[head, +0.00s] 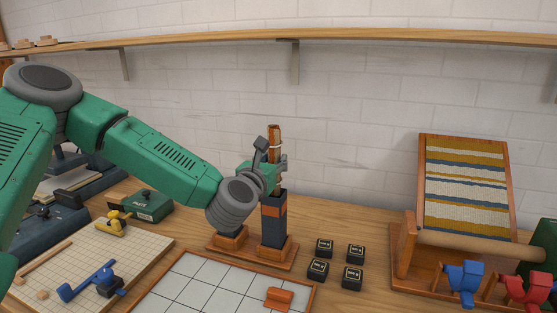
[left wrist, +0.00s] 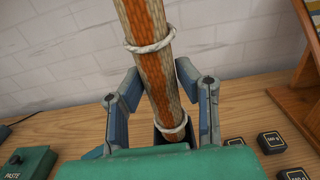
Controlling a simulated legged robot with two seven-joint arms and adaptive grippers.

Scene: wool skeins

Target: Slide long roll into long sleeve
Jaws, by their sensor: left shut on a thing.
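The long roll (head: 274,138), orange and beige woven with white ties, stands nearly upright in the head view. My left gripper (head: 272,172) is shut on it; the roll also shows between the fingers in the left wrist view (left wrist: 152,60). The long sleeve (head: 273,222), a tall dark blue box with an orange band, stands on a wooden base directly below. The roll's lower end is at the sleeve's mouth; the gripper hides whether it is inside. A shorter holder's wooden base (head: 228,243) shows to the left, mostly behind my arm. My right gripper is out of view.
Several small black labelled blocks (head: 318,270) lie right of the sleeve. A white gridded tray (head: 205,288) with an orange piece (head: 279,298) is in front. A loom-like frame with striped cloth (head: 465,190) stands at right. A green box (head: 147,205) sits at left.

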